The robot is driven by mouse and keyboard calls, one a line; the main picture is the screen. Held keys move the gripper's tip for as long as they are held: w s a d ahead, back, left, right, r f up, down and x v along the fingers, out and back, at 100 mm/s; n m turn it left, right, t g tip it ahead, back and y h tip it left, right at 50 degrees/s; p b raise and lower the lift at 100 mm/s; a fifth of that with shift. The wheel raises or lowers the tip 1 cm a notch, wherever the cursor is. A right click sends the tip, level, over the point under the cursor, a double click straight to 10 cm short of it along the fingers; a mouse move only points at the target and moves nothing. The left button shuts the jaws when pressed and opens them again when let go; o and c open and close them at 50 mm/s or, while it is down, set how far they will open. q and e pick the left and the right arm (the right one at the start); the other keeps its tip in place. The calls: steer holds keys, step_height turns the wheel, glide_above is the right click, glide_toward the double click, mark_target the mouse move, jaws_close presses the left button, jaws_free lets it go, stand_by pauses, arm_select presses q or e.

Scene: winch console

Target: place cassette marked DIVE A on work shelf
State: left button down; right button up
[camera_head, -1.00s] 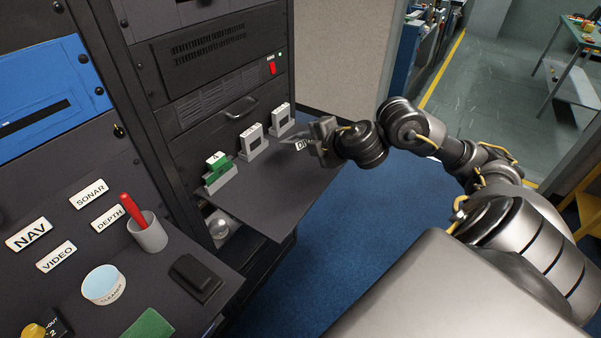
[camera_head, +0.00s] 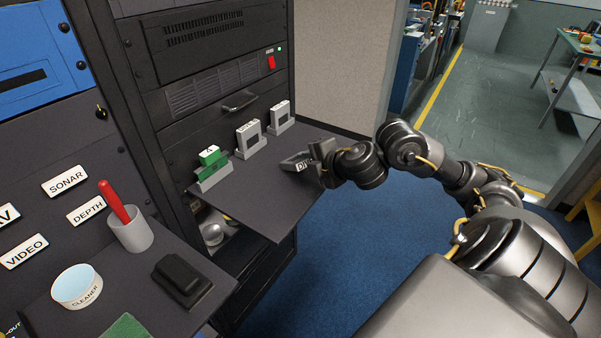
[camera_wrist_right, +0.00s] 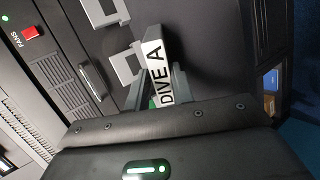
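The cassette marked DIVE A (camera_wrist_right: 155,72) shows its white label between the fingers of my right gripper in the right wrist view. In the head view the cassette (camera_head: 297,163) is at the right part of the dark work shelf (camera_head: 262,199), on it or just above it; I cannot tell which. My right gripper (camera_head: 308,162) is shut on the cassette, coming in from the right. Its fingers (camera_wrist_right: 152,85) lie along both sides of the label in the wrist view. My left gripper is not in view.
Along the back of the shelf stand a green cassette in a grey holder (camera_head: 212,168) and two more grey holders, middle (camera_head: 249,139) and right (camera_head: 281,117). A cup with a red pen (camera_head: 130,231), a cleaner tub (camera_head: 77,287) and a black block (camera_head: 182,277) are at left. The shelf's front is clear.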

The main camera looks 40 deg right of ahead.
steer(key=shift+o, duration=0.6)
steer(key=shift+s+r, duration=0.25)
steer(key=p+v, duration=0.3)
steer(key=v, duration=0.1)
steer(key=shift+s+r, duration=0.15)
steer(key=shift+s, duration=0.05)
steer(key=shift+p+v, duration=1.45)
steer(key=shift+p, duration=1.15)
step_height(320, 180, up, 7)
steer(key=s+p, duration=0.2)
steer(key=p, duration=0.8)
steer(key=shift+s, duration=0.4)
